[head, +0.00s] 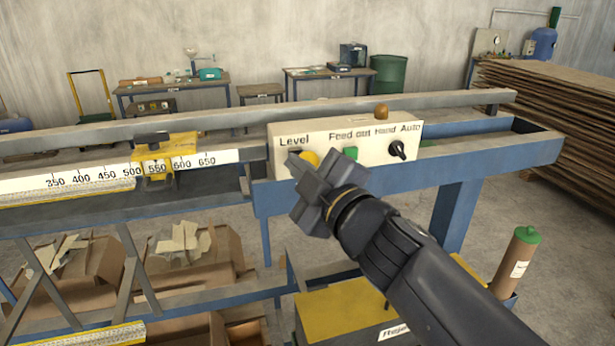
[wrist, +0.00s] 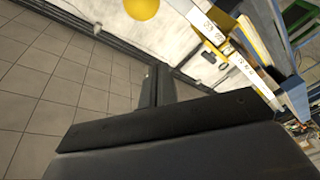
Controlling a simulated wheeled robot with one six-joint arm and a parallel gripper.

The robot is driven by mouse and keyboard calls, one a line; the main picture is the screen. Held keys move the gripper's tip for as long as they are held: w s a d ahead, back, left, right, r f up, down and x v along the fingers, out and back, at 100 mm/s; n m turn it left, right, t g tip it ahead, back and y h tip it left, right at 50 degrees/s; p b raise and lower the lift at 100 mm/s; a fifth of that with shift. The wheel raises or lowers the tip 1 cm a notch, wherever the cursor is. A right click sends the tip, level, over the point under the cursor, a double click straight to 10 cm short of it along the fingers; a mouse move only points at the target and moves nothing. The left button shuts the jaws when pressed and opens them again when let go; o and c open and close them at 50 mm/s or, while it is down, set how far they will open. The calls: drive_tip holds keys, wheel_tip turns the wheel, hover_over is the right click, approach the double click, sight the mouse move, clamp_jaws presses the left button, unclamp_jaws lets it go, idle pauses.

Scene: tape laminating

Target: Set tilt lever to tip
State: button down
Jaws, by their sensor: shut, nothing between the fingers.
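A yellow ball knob (head: 311,158) sits under the word "Level" on the cream control panel (head: 372,165). It is partly hidden behind my gripper, and no lever arm can be made out. A yellow ball (wrist: 141,8) also shows at the top edge of the wrist view. My gripper (head: 296,164) is in front of the panel's left end, its tips overlapping the knob's lower left in the head view. Whether they touch it cannot be told. In the wrist view the fingers (wrist: 156,84) are together with nothing between them.
The panel also carries a green button (head: 350,153) and a black selector (head: 397,150), with an orange-brown dome (head: 380,113) on top. A yellow stop (head: 165,152) sits on the ruler (head: 80,178) at left. A yellow-topped reject box (head: 345,310) stands below.

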drive_tip(key=w+f, duration=0.1)
drive_tip(key=w, duration=0.5)
drive_tip(key=shift+f, duration=0.4)
drive_tip(key=shift+f, duration=0.2)
drive_tip(key=shift+s+f+b, duration=0.1)
drive_tip(key=shift+f+b, duration=0.1)
drive_tip(key=shift+b, duration=1)
